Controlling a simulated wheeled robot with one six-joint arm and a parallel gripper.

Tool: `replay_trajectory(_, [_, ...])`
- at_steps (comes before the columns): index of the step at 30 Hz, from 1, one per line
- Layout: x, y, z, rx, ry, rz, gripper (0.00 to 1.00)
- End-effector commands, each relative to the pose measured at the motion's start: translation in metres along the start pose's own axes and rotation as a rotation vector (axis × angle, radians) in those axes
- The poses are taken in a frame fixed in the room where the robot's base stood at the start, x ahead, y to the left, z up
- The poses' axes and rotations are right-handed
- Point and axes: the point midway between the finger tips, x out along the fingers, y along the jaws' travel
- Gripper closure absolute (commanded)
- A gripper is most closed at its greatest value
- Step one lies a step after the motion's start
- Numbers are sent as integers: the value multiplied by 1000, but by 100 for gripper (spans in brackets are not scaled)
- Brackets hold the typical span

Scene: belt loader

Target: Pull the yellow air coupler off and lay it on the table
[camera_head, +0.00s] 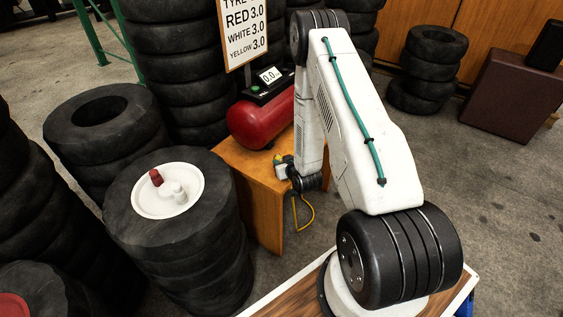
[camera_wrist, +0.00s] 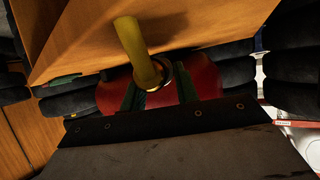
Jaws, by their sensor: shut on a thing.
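My gripper (camera_head: 283,166) is at the near side of the wooden table (camera_head: 262,192), in front of the red compressor tank (camera_head: 262,120). It is shut on the yellow air coupler (camera_head: 278,157), which is small and mostly hidden there. In the wrist view, a yellow hose end with a brass-coloured ring (camera_wrist: 160,80) lies between the dark green fingers of my gripper (camera_wrist: 159,88), before the red tank. A yellow hose (camera_head: 304,214) hangs in a loop beside the table. Whether the coupler is still joined to anything cannot be told.
A tyre stack (camera_head: 185,235) stands left of the table, with a white dish (camera_head: 148,205) holding red and white caps. More tyre stacks surround the table. A display box (camera_head: 268,80) on the tank reads 0.0. A pressure sign (camera_head: 244,30) stands behind. Open floor lies right.

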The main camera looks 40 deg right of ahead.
Motion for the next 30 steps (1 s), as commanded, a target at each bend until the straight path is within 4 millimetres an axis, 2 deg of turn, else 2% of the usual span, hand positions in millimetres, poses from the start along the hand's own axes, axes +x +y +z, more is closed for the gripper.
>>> replay_trajectory(1, [0,0,0,0,1,0,100])
replay_trajectory(2, [0,0,0,0,1,0,67])
replay_trajectory(4, [0,0,0,0,1,0,47])
replay_trajectory(5, [0,0,0,0,1,0,44])
replay_trajectory(20, [-5,0,0,0,-1,0,44])
replay_trajectory(30, [-58,0,0,1,-2,1,44])
